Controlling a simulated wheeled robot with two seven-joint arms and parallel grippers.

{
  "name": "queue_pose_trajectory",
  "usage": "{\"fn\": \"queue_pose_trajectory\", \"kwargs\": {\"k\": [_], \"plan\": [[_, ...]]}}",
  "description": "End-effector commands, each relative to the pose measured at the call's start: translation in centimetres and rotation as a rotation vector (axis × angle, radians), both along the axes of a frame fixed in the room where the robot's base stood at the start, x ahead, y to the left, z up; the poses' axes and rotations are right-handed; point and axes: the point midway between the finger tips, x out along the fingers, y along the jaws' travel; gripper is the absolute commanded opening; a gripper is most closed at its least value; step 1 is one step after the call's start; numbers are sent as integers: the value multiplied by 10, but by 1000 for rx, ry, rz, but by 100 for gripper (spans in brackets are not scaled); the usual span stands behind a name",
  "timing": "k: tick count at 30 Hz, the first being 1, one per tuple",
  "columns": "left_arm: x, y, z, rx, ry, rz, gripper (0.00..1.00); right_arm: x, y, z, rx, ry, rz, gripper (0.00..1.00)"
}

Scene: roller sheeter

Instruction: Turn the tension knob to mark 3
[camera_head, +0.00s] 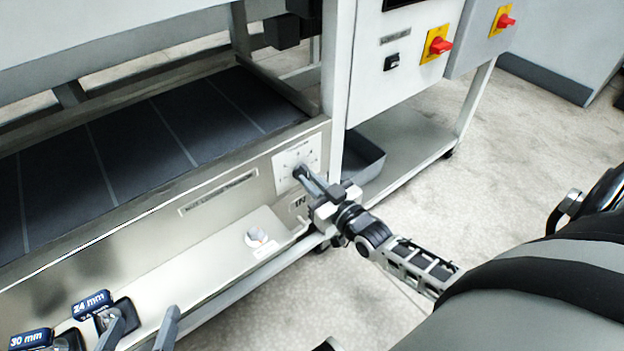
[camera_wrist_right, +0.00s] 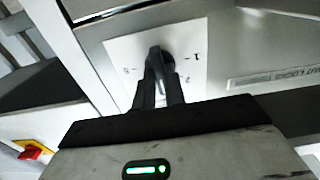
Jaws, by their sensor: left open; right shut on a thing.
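The tension knob (camera_wrist_right: 155,54) is dark and sits on a white dial plate (camera_wrist_right: 120,48) with printed marks. In the right wrist view a 1 and a 2 can be made out at its right side; another mark at the left is blurred. I cannot tell which mark the knob points to. The dial plate (camera_head: 285,160) also shows in the head view, on the machine's steel side panel. My right gripper (camera_head: 303,174) is shut on the knob, its fingers hiding part of it. My left gripper (camera_head: 141,318) is open at the bottom left, far from the knob.
Blocks labelled 24 mm (camera_head: 92,304) and 30 mm (camera_head: 31,339) are by my left gripper on the steel ledge (camera_head: 190,275). A dark slatted bed (camera_head: 150,130) lies behind. Red switches (camera_head: 441,46) are at upper right.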

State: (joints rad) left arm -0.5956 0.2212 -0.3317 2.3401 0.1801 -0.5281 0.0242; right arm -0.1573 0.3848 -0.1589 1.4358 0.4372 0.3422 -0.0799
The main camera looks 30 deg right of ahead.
Motion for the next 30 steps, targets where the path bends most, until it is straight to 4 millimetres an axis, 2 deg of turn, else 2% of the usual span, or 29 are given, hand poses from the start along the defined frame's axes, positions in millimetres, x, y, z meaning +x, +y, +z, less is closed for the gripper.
{"fn": "queue_pose_trajectory", "kwargs": {"k": [14, 15, 17, 18, 26, 30], "plan": [[3, 1, 0, -1, 2, 6, 71, -1, 0, -1, 18, 3, 0, 0], [3, 1, 0, -2, 1, 6, 71, -1, 0, -1, 18, 3, 0, 14], [3, 1, 0, -2, 0, 6, 71, -1, 0, -1, 18, 3, 0, 31], [3, 1, 0, -2, -1, 7, 71, -1, 0, -1, 17, 3, 0, 34], [1, 0, 1, -4, 0, 6, 71, -1, 0, -1, 17, 2, 0, 34], [1, 0, 5, -2, 5, 5, 71, -12, -1, 0, 17, 4, 0, 34]]}}
